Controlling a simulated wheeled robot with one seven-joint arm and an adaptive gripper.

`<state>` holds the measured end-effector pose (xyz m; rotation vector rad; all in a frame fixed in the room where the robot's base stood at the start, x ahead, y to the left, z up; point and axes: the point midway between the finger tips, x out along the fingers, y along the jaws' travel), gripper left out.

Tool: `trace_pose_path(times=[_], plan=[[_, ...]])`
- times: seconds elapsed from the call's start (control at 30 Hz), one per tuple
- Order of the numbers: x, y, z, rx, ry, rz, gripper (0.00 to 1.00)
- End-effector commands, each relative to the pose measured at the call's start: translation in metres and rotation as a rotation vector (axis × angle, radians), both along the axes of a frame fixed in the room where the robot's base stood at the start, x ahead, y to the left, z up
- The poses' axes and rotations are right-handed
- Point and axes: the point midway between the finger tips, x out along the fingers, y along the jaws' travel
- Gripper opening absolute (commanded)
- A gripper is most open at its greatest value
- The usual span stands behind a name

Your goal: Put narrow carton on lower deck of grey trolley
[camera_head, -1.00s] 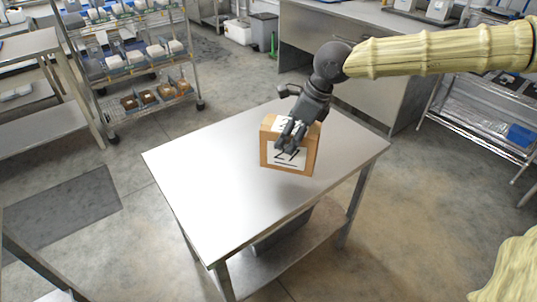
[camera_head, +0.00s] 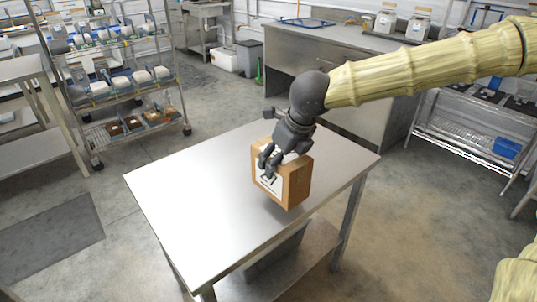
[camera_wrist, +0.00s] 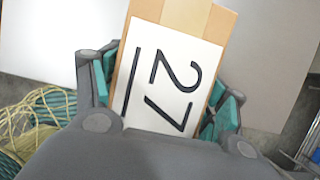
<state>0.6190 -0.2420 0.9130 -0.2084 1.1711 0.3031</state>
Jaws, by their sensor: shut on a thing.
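The narrow carton (camera_head: 296,187) is a brown box with a white label. In the wrist view the carton (camera_wrist: 172,62) shows its label with "27" underlined. My gripper (camera_head: 270,160) is shut on the carton from above, with teal finger pads on both sides of it in the wrist view (camera_wrist: 165,100). The carton is at the right part of the steel table; whether its base touches the top is hard to tell. Which trolley is the grey one is unclear; a wire-shelved trolley on wheels (camera_head: 135,91) stands at the back left.
The steel table (camera_head: 190,200) has a clear top on its left and a lower shelf holding a dark bin (camera_head: 275,250). A wire rack with a blue box (camera_head: 507,147) stands at the right. A bench (camera_head: 330,45) is behind. Floor at the left is open.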

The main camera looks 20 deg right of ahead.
Motion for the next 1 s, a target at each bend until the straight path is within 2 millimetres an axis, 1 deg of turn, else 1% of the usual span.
trace_pose_path(times=[0.03, 0.4, 0.6, 0.7, 0.87, 0.97, 1.0], plan=[[0.011, -0.004, -0.001, 0.000, 0.000, -0.003, 0.12], [0.079, -0.025, -0.008, -0.001, 0.000, -0.001, 0.12], [0.110, -0.035, -0.010, 0.000, -0.001, 0.000, 0.12], [0.118, -0.037, -0.011, 0.000, -0.001, 0.001, 0.12], [0.124, -0.039, -0.011, 0.000, -0.001, 0.001, 0.12], [0.131, -0.042, -0.012, 0.000, -0.001, 0.001, 0.12], [0.130, -0.041, -0.019, 0.000, 0.001, 0.002, 0.12]])
